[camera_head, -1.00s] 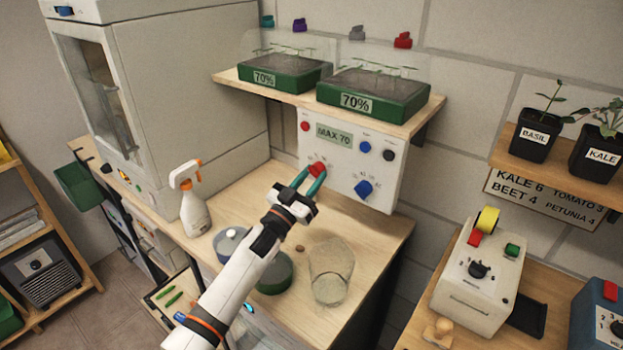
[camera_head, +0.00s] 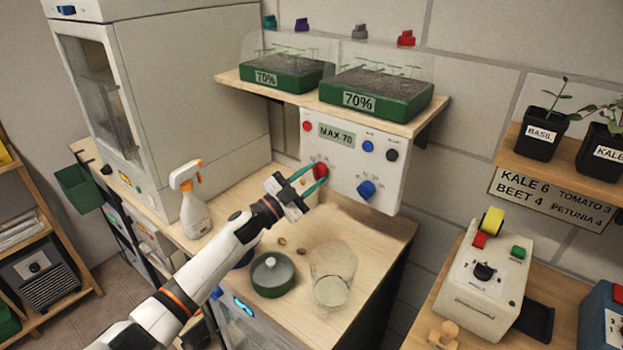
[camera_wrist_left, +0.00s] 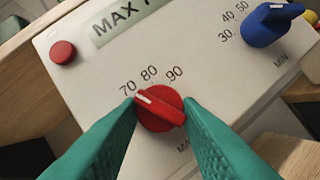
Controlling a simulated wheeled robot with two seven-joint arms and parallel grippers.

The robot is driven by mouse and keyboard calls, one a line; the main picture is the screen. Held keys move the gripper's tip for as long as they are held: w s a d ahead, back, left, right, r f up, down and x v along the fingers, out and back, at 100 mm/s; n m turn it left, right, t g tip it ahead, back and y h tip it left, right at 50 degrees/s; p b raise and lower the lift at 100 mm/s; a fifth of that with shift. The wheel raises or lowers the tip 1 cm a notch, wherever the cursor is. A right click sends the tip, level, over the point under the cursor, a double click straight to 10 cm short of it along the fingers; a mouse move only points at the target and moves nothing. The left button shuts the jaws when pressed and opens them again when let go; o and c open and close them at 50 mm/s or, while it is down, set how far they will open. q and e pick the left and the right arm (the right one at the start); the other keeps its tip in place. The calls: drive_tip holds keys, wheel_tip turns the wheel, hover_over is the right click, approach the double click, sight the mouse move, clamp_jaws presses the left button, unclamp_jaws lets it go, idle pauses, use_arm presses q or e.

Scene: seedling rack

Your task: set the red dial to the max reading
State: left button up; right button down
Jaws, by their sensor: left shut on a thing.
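The red dial (camera_head: 320,170) is on the front of the white control panel (camera_head: 386,190), below a display (camera_head: 337,134) that reads MAX 70. In the left wrist view the red dial (camera_wrist_left: 160,108) has a white pointer mark turned to the upper left, towards the 70 on a scale of 70, 80 and 90. My left gripper (camera_head: 313,175) is shut on the dial. Its green fingers stand on the dial's left and right sides in the left wrist view (camera_wrist_left: 159,110). My right gripper is not in view.
A blue dial (camera_head: 366,190) and a red button (camera_head: 307,126) are on the same panel. A shelf with seedling trays (camera_head: 375,93) overhangs it.

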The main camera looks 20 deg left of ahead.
use_arm(q)
drive_tip(key=shift+m, duration=0.3)
drive_tip(key=o, duration=1)
drive_tip(key=shift+c, duration=0.2)
drive_tip(key=b+v, duration=0.3)
drive_tip(key=v, duration=0.9)
drive_tip(key=shift+a, duration=0.2)
